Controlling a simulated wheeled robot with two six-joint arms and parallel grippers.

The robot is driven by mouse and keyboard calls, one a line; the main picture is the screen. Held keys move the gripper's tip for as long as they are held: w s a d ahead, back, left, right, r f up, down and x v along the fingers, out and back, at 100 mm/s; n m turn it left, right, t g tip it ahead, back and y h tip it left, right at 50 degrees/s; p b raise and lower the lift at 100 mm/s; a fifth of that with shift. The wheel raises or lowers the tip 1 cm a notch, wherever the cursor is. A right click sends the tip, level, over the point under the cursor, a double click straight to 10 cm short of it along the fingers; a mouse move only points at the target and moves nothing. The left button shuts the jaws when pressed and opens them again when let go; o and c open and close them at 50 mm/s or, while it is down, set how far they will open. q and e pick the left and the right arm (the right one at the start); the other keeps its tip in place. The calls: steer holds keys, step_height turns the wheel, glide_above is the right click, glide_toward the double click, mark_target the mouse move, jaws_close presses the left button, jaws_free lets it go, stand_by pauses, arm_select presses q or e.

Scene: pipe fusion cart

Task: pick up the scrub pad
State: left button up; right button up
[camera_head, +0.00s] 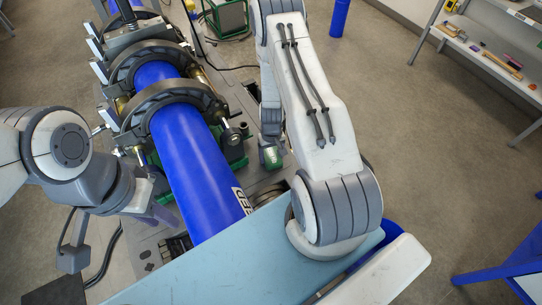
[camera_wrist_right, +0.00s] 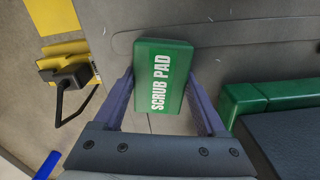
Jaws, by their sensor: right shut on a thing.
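The scrub pad (camera_wrist_right: 163,78) is a green block with white "SCRUB PAD" lettering, seen in the right wrist view. My right gripper (camera_wrist_right: 161,88) has its two purple fingers on either side of the pad, touching its edges, and is shut on it. Grey floor or deck surface shows behind the pad; I cannot tell how high the pad is above it. In the head view my right arm hides most of its gripper. My left gripper (camera_head: 160,213) is beside the blue pipe at the left, and its finger opening is not clear.
The blue pipe (camera_head: 195,165) runs through grey clamp rings (camera_head: 172,100) on the cart. A light blue panel (camera_head: 235,262) lies in front. A green-edged dark block (camera_wrist_right: 245,98) is close to the right of my right gripper. Shelves (camera_head: 490,60) stand at the far right, with open floor before them.

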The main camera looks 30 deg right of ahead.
mark_target(276, 156)
steer(key=shift+r+p, duration=1.6)
steer(key=shift+r, duration=0.1)
steer(key=shift+r+p, duration=0.45)
steer(key=shift+s+d+r+b, duration=0.1)
steer(key=shift+s+d+b, duration=0.5)
steer(key=shift+b, duration=0.6)
steer(key=shift+s+d+r+b, duration=0.35)
steer(key=shift+s+d+r, duration=0.1)
steer(key=shift+s, duration=0.15)
steer(key=shift+s+d+r+b, duration=0.35)
steer(key=shift+s+r, duration=0.05)
steer(key=shift+s, duration=0.15)
steer(key=s+d+r, duration=0.4)
steer(key=s, duration=0.2)
steer(key=shift+r, duration=0.35)
steer(key=shift+w+d, duration=0.1)
